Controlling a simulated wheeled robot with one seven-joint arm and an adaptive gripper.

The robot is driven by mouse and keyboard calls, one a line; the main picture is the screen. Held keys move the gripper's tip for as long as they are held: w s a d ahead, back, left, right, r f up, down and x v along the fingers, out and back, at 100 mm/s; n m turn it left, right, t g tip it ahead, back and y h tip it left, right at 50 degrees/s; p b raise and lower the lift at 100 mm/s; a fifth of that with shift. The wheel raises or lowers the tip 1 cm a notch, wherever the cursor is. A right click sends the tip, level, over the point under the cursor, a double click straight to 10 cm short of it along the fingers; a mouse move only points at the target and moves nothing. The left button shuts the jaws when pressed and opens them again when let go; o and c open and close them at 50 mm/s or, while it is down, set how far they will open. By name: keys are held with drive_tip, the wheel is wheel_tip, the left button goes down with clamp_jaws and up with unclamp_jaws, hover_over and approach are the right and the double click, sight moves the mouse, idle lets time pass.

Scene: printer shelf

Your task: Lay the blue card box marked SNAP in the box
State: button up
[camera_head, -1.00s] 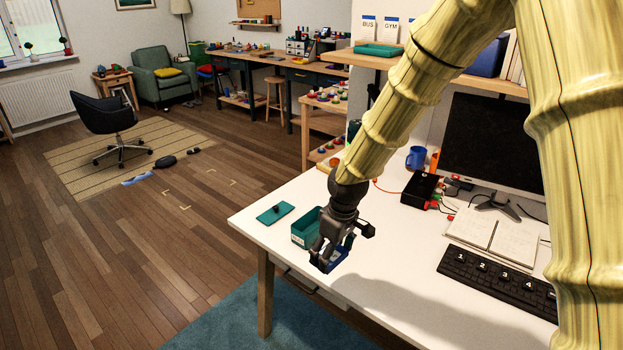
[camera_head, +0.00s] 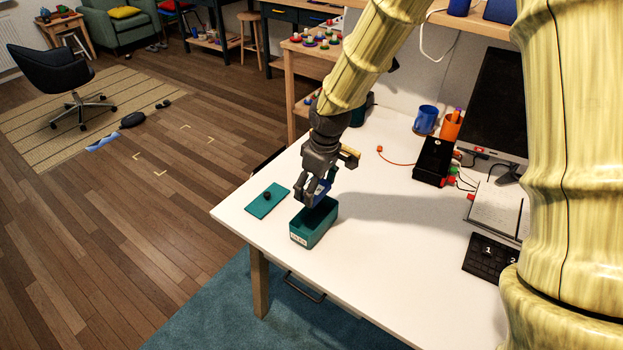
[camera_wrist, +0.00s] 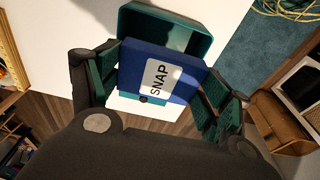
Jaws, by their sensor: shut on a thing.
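The blue card box marked SNAP (camera_wrist: 155,77) is between the fingers of my gripper (camera_wrist: 158,88), which is shut on it. In the head view my gripper (camera_head: 315,192) hangs just above the far end of the teal box, and a small part of the blue card box (camera_head: 321,190) shows there. The open teal box (camera_head: 318,232) stands on the white desk with a pale label on its front. Its rim also shows in the wrist view (camera_wrist: 203,20), behind the card box. The visible part of its inside looks empty.
A teal lid (camera_head: 267,200) with a dark knob lies on the desk (camera_head: 370,260) left of the box. A blue mug (camera_head: 426,118), an orange cup (camera_head: 451,125), a black device (camera_head: 433,160) and a keyboard (camera_head: 488,262) stand to the right. Desk around the box is clear.

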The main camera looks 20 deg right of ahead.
sight(316, 194)
drive_tip(key=shift+s+d+r, duration=0.1)
drive_tip(key=shift+s+r, duration=0.3)
drive_tip(key=shift+s, duration=0.15)
drive_tip(key=shift+w+f+p, duration=0.35)
drive_tip(key=shift+w+f, duration=0.15)
drive_tip(key=shift+w, duration=0.2)
drive_tip(key=shift+s+f, duration=0.3)
drive_tip(key=shift+s, duration=0.15)
drive_tip(key=shift+w+f+b, duration=0.2)
drive_tip(key=shift+f+b, duration=0.35)
drive_tip(key=shift+f, duration=0.55)
drive_tip(key=shift+s+f, duration=0.15)
drive_tip(key=shift+f, duration=0.4)
drive_tip(key=shift+f+b, duration=0.8)
drive_tip(key=shift+f, duration=0.9)
drive_tip(key=o, duration=1)
drive_tip(key=shift+o, duration=0.2)
